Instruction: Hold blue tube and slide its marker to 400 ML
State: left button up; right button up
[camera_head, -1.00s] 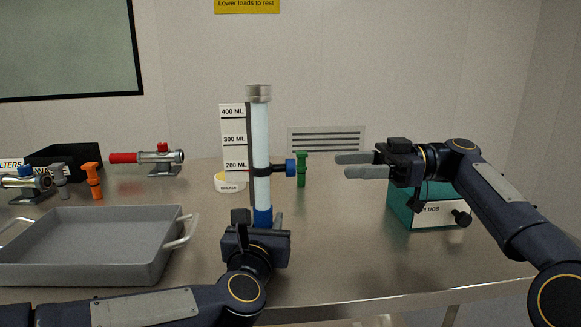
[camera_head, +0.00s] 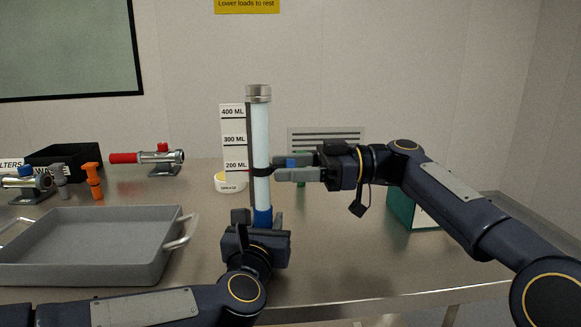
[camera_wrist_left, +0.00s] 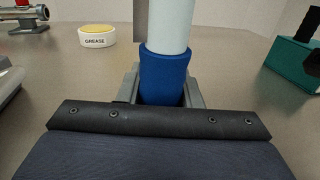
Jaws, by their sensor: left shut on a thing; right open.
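The tube (camera_head: 261,146) stands upright with a clear body, a metal cap and a blue lower end. A white scale beside it (camera_head: 233,125) reads 200, 300 and 400 ML.
A grey tray (camera_head: 165,222) lies at left. Behind are an orange plug (camera_head: 93,180), a red-handled valve (camera_head: 160,157), a black bin (camera_head: 65,160) and a grease tub (camera_head: 229,183). A teal box (camera_head: 402,207) is behind my right arm. The space above the marker looks clear.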

jog(key=shift+c, duration=0.2)
grip_shut()
notch_tip(320, 180, up, 8)
jog(key=shift+w+r, duration=0.1)
jog(key=shift+d+r, duration=0.1)
jog(key=shift+r, duration=0.6)
pick_arm(q)
jog(key=shift+f, duration=0.1)
pick_arm(e)
jog(key=shift+o, duration=0.2)
grip_release()
jog(key=d, duration=1.2)
